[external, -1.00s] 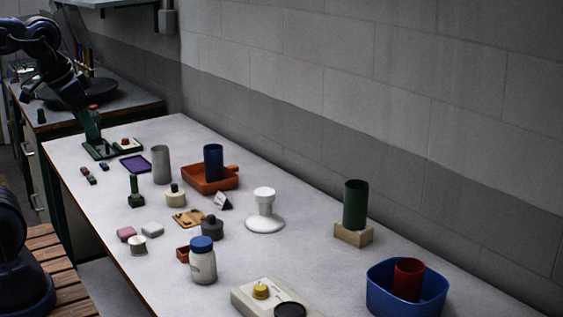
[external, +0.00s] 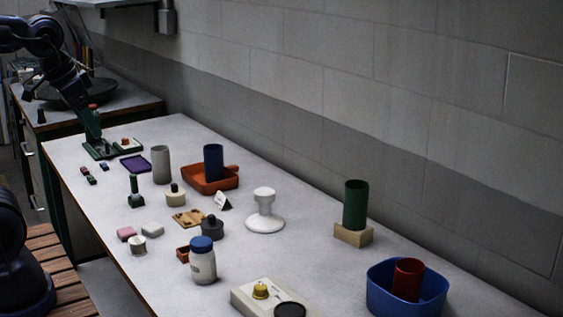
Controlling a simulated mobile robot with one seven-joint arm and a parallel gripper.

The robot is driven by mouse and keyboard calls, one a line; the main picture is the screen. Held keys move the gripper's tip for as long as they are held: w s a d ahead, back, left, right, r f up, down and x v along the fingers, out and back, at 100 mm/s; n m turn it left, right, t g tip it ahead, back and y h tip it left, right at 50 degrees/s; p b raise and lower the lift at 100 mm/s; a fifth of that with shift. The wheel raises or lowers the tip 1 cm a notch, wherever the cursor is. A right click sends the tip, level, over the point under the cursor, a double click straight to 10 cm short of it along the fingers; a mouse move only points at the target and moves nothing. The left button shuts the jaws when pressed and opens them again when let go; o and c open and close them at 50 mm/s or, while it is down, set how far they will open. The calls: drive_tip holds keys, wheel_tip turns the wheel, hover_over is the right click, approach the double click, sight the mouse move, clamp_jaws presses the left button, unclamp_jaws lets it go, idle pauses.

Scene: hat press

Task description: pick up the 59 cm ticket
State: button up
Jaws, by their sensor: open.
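I cannot make out which thing is the 59 cm ticket; no lettering is readable. Small coloured blocks (external: 91,181) lie at the left of the pale table, one looking greenish, with a bluish one (external: 104,167) beside them. A small black-and-white folded card (external: 222,201) stands mid-table. My arm comes in from the upper left, and my gripper (external: 88,112) is at its lower end, just above a green press-like stand (external: 98,151). The gripper is open; its fingers are dark, small and hard to separate from the green stand. I see nothing held in it.
A purple tray (external: 136,164), grey cylinder (external: 161,164) and orange tray (external: 225,182) with a blue cylinder (external: 213,162) are right of the stand. A white-and-blue jar (external: 203,266), white pedestal (external: 265,222) and blue tub (external: 386,298) stand nearer. The wall bounds the back.

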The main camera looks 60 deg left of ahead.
drive_tip(key=w+a+g, duration=0.1)
drive_tip(key=w+a, duration=0.2)
drive_tip(key=w, duration=1)
drive_tip(key=g, duration=0.4)
hover_over(223, 195)
drive_tip(key=shift+m, duration=0.4)
drive_tip(key=f, duration=2.9)
drive_tip(key=shift+w+a+f, duration=0.15)
drive_tip(key=shift+w+f, duration=0.1)
drive_tip(key=shift+f, duration=0.1)
drive_tip(key=shift+a+f, duration=0.2)
drive_tip(key=shift+f, duration=1.2)
drive_tip(key=shift+a+f, duration=0.15)
drive_tip(key=shift+f, duration=1.2)
drive_tip(key=c, duration=1)
drive_tip(key=shift+r, duration=0.1)
drive_tip(key=shift+c, duration=0.2)
